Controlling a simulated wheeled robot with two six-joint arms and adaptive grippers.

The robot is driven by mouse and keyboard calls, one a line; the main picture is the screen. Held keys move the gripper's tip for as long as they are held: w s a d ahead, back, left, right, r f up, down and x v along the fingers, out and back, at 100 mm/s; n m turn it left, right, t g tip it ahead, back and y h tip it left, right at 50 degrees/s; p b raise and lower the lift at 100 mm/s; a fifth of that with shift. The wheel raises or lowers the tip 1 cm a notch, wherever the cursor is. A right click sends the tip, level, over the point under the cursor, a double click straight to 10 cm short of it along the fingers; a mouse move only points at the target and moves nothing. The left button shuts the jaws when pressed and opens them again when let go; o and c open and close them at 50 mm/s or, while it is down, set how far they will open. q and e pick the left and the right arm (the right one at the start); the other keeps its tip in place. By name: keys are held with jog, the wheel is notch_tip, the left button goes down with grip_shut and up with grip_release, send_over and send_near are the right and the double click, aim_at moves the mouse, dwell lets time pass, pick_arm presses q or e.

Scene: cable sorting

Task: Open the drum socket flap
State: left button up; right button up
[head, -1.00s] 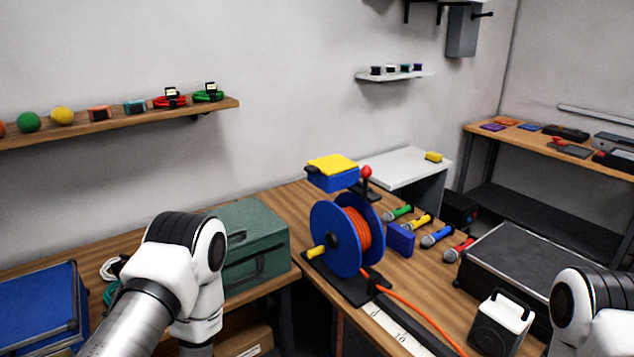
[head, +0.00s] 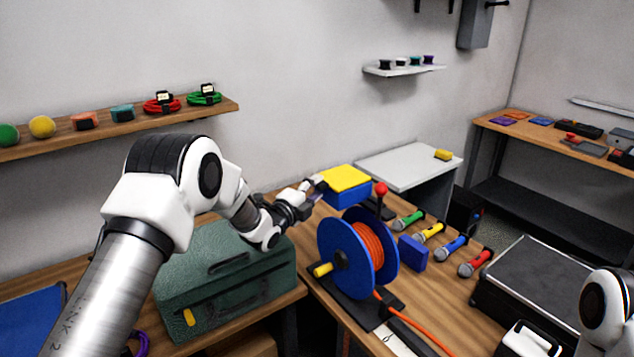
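The cable drum (head: 345,253) is a blue reel wound with orange cable, standing on a dark base on the wooden bench. A blue socket box (head: 347,197) sits at its top, behind the reel. Its yellow flap (head: 346,178) lies flat over the box and looks shut. My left gripper (head: 315,190) is at the left edge of the box and flap, very close or touching; I cannot tell which. Its fingers are too small to read as open or shut. My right gripper is out of view; only part of the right arm shows at lower right.
A red-knobbed lever (head: 380,190) stands right of the flap. A blue block (head: 413,252) and several coloured microphones (head: 430,232) lie right of the drum. A green case (head: 225,276) is under my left arm. A black case (head: 535,285) is at right.

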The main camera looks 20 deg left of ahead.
pick_arm(q)
jog(key=shift+w+d, duration=0.1)
jog(key=shift+w, duration=0.4)
jog(key=shift+s+d+r, duration=0.1)
jog(key=shift+s+r, duration=0.05)
jog(key=shift+s, duration=0.05)
grip_shut()
